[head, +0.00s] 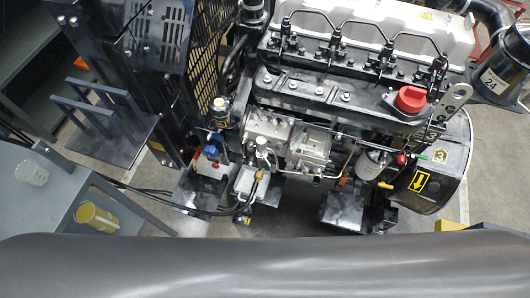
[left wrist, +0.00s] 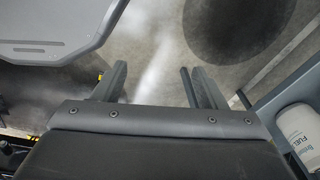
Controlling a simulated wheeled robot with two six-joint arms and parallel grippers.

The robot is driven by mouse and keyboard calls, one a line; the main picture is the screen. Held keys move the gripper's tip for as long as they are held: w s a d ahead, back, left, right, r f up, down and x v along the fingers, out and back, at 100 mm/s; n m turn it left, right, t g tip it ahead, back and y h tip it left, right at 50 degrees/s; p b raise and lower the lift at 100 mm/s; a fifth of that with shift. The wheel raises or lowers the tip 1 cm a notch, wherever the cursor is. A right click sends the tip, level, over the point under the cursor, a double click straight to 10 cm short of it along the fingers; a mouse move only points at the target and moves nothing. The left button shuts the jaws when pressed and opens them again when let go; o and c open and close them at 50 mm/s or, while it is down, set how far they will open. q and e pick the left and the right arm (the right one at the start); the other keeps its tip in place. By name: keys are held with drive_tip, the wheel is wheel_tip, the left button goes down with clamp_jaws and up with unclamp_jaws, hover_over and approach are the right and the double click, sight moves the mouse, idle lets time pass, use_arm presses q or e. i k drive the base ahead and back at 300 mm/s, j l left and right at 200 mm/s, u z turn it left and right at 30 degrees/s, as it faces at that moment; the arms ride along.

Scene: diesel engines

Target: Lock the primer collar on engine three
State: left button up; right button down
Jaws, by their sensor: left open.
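The engine (head: 320,90) fills the upper middle of the head view. My right gripper is not in view.

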sight(263, 157)
drive_tip(key=k+z, duration=0.2)
drive_tip(key=k+l+z, duration=0.5)
drive_tip(key=l+z, duration=0.25)
drive_tip(key=l, duration=0.2)
